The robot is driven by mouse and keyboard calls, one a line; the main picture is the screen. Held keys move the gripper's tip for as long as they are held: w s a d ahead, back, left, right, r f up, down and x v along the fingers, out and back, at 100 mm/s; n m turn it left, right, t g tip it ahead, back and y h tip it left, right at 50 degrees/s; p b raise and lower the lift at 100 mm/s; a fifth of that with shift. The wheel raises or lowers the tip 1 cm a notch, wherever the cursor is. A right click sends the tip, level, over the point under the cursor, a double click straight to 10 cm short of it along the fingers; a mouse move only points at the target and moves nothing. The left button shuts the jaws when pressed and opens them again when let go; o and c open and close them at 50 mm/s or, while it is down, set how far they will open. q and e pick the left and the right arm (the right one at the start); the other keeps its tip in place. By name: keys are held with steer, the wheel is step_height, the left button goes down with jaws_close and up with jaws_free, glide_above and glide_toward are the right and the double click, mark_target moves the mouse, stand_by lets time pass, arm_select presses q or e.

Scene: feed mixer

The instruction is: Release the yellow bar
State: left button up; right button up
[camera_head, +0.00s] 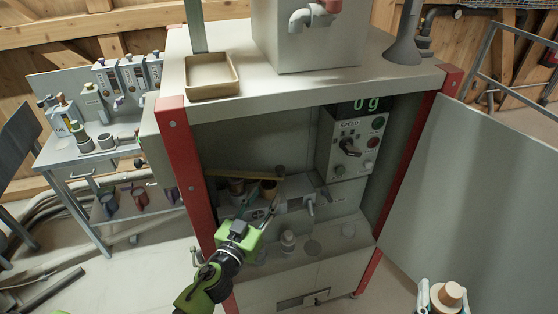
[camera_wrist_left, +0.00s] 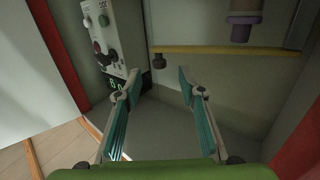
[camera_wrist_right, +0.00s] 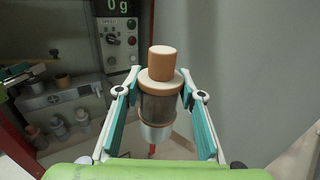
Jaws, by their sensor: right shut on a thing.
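The yellow bar (camera_head: 238,175) runs across the inside of the machine's open bay. It also shows in the left wrist view (camera_wrist_left: 230,50), with a dark knob (camera_wrist_left: 159,62) at one end. My left gripper (camera_head: 260,204) reaches into the bay. In the left wrist view its fingers (camera_wrist_left: 156,85) are spread with nothing between them, and the knob end lies just beyond the fingertips, apart from them. My right gripper (camera_wrist_right: 160,95) is shut on a brown jar (camera_wrist_right: 159,108) with a cork-coloured stopper. This jar shows at the head view's lower right (camera_head: 446,297).
A control panel (camera_head: 352,142) with knobs and a "0 g" display is at the bay's right. Red posts (camera_head: 184,165) frame the bay. A purple-rimmed part (camera_wrist_left: 240,27) is beside the bar. A side table (camera_head: 95,155) stands at left; a large grey panel (camera_head: 480,195) is at right.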

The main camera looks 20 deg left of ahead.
mark_target(278, 171)
arm_select(q)
steer(key=shift+h, duration=0.3)
steer(key=w, duration=0.4)
steer(key=w+r, duration=0.1)
steer(key=w, duration=0.3)
steer(key=w+d+r+p, duration=0.1)
steer(key=w, duration=0.2)
steer(key=shift+w, duration=0.4)
steer(key=shift+s, duration=0.1)
jaws_close()
